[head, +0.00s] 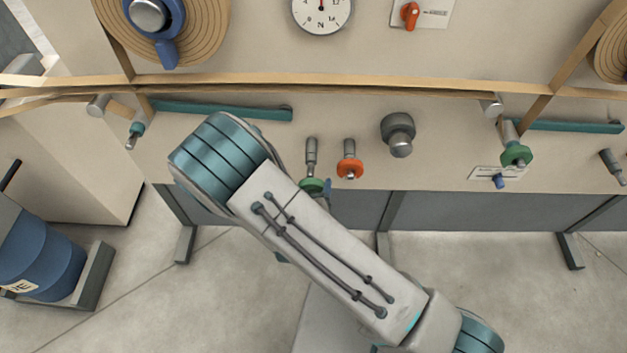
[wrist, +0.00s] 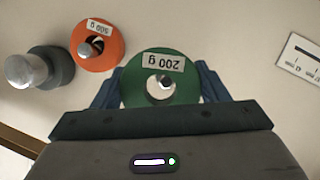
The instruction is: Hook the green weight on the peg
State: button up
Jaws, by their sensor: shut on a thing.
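The green weight (wrist: 135,90) is a ring with an upside-down "200 g" label in the wrist view. My gripper (wrist: 158,86) is shut on it, with one blue finger on each side. A metal peg end (wrist: 166,83) shows through its hole; I cannot tell whether the ring sits around the peg or in front of it. In the head view the green weight (head: 309,188) is partly hidden by my arm, at the lower end of the peg (head: 311,150). A blue finger (head: 328,186) shows beside it.
An orange weight (head: 350,170) on its peg is close by; it reads "500 g" in the wrist view (wrist: 104,59). A grey knob (head: 397,128) stands right of it. Another green ring (head: 516,157) is farther right. A paper band (head: 350,92) runs above the pegs.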

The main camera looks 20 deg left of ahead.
aim_at(312, 168)
jog(key=shift+w+a, duration=0.35)
jog(key=shift+w, duration=0.3)
jog(key=shift+w+a, duration=0.3)
jog(key=shift+w, duration=0.3)
jog(key=shift+w+a+p, duration=0.2)
jog(key=shift+w, duration=0.9)
jog(key=shift+w+a+p, duration=0.15)
jog(key=shift+w+a, duration=0.05)
jog(key=shift+w, duration=0.85)
jog(key=shift+w+f, duration=0.1)
jog(key=shift+f, duration=0.05)
jog(key=shift+b, duration=0.35)
jog(key=shift+w+a, duration=0.1)
jog(key=o, duration=1.8)
jog(key=v, duration=1.3)
jog(key=shift+s, duration=0.35)
